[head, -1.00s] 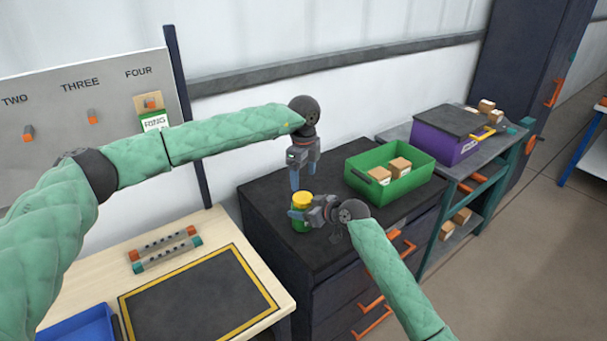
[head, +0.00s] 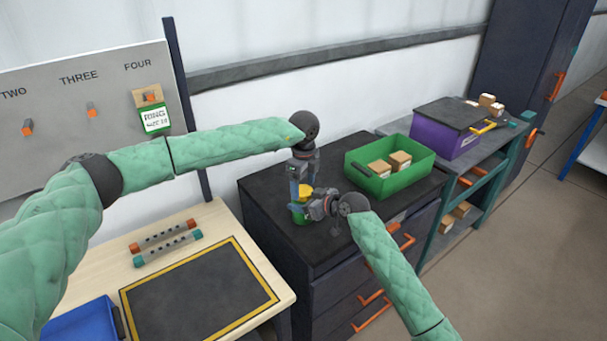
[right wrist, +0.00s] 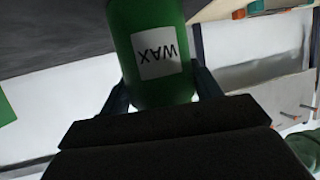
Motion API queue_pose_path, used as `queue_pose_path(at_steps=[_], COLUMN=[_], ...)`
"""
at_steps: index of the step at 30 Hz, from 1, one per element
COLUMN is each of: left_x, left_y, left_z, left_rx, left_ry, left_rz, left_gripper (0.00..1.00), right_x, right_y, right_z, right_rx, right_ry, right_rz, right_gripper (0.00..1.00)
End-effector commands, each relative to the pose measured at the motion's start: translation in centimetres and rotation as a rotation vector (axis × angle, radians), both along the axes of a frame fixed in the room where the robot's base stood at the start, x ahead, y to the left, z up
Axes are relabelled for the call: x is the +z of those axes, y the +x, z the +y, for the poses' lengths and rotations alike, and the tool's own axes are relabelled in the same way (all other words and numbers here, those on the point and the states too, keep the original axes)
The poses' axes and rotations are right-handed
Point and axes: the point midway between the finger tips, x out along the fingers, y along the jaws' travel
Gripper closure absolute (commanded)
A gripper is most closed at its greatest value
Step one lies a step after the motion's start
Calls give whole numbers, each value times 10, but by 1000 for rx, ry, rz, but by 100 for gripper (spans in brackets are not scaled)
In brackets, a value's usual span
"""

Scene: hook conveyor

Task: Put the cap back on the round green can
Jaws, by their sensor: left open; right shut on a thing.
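The round green can (head: 299,218) stands upright on the dark drawer cabinet's top, near its front left. In the right wrist view the can (right wrist: 140,22) fills the upper middle, with a white WAX label that reads upside down. The yellow cap (head: 306,190) shows at the can's top; I cannot tell how firmly it sits. My right gripper (head: 301,209) is shut on the can's side. My left gripper (head: 303,188) points down from above, open, with its fingers at either side of the cap. The fingers partly hide the cap and can.
A green bin (head: 405,183) with small boxes stands at the cabinet's (head: 262,190) back right. A purple crate (head: 458,141) sits on the shelf unit beyond. A black mat (head: 200,292) with a yellow border and two grey bars (head: 166,238) lie on the wooden table at left.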

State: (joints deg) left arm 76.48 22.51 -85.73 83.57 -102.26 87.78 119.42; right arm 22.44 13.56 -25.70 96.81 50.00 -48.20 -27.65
Motion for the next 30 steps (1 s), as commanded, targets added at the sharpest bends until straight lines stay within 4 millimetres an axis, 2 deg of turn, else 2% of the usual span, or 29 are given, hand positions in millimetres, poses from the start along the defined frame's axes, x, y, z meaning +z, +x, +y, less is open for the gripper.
queue_pose_path(at_steps=[6,14,21,26,30], left_x=[-17,-18,-18,-18,-18], left_y=[0,0,0,0,0], left_z=[0,0,0,0,0], left_rx=[0,0,0,-45,-175], left_ry=[-1,-1,-1,-1,-1], left_rz=[-1,-1,-1,-1,-1], left_gripper=[26,26,70,71,71], right_x=[1,1,1,1,1], right_y=[0,0,0,0,0], right_z=[0,0,0,0,0], right_rx=[0,0,0,0,0], right_ry=[1,1,1,1,1], right_rz=[-2,-2,-2,-2,-2], right_gripper=[100,100,100,100,100])
